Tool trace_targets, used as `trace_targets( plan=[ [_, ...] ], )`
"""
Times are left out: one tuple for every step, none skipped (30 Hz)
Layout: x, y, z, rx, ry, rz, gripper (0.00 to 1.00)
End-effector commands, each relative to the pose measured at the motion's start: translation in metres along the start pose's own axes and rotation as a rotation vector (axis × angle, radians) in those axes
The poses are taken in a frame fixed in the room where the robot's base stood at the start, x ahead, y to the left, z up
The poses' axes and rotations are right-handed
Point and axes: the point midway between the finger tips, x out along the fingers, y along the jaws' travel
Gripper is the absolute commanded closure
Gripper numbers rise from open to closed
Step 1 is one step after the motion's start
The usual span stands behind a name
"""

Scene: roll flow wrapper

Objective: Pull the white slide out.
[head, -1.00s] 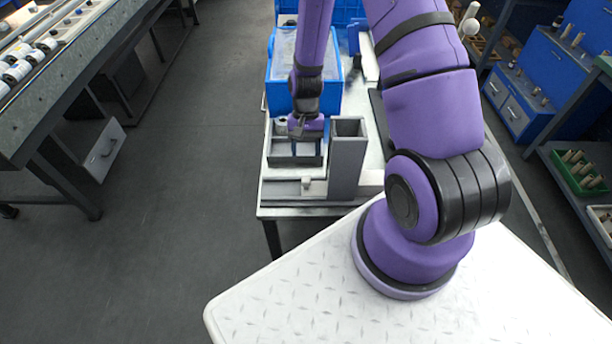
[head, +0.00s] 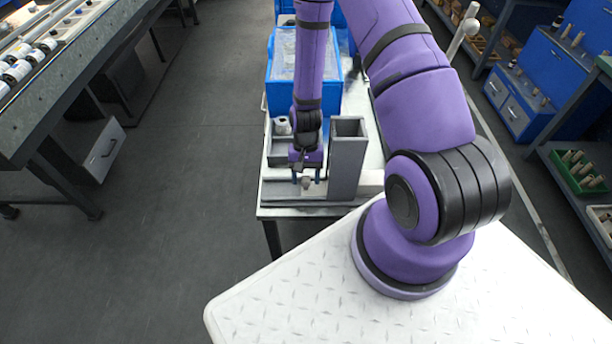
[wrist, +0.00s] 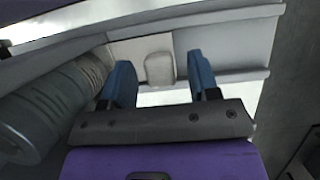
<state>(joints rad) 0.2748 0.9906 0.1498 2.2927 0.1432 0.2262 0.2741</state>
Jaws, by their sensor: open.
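The white slide (wrist: 130,47) shows in the wrist view as a pale flat plate in a grey channel, with a small rounded knob (wrist: 160,68) on it. My gripper (wrist: 159,76) has its two blue fingers apart, one to each side of the knob. I cannot tell whether either finger touches it. In the head view, my gripper (head: 306,180) points down at the slide's pale knob (head: 307,184), just left of the grey upright chute (head: 347,160). My wrist and fingers hide most of the slide there.
The chute stands close to my gripper's right side. A grey ribbed cylinder (wrist: 50,110) lies close to the left finger in the wrist view. A blue crate (head: 332,95) stands behind on the bench. Open floor (head: 190,200) lies to the left.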

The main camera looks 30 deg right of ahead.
Motion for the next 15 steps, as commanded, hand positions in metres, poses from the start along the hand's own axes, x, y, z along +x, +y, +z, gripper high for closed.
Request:
trace_targets(
  plan=[
    [0.000,0.000,0.000,0.000,0.000,0.000,0.47],
    [0.000,0.000,0.000,0.000,0.000,0.000,0.54],
    [0.000,0.000,0.000,0.000,0.000,0.000,0.63],
    [0.000,0.000,0.000,0.000,0.000,0.000,0.70],
    [0.000,0.000,0.000,0.000,0.000,0.000,0.77],
    [0.000,0.000,0.000,0.000,0.000,0.000,0.86],
    [0.000,0.000,0.000,0.000,0.000,0.000,0.93],
    [0.000,0.000,0.000,0.000,0.000,0.000,1.00],
    [0.000,0.000,0.000,0.000,0.000,0.000,1.00],
    [0.000,0.000,0.000,0.000,0.000,0.000,1.00],
    [0.000,0.000,0.000,0.000,0.000,0.000,1.00],
    [0.000,-0.001,0.000,0.000,0.000,0.000,1.00],
    [0.000,-0.003,0.000,-0.001,0.000,0.000,1.00],
    [0.000,-0.006,0.000,-0.002,0.000,0.001,1.00],
    [0.000,-0.011,0.000,-0.003,0.001,0.001,1.00]
  ],
)
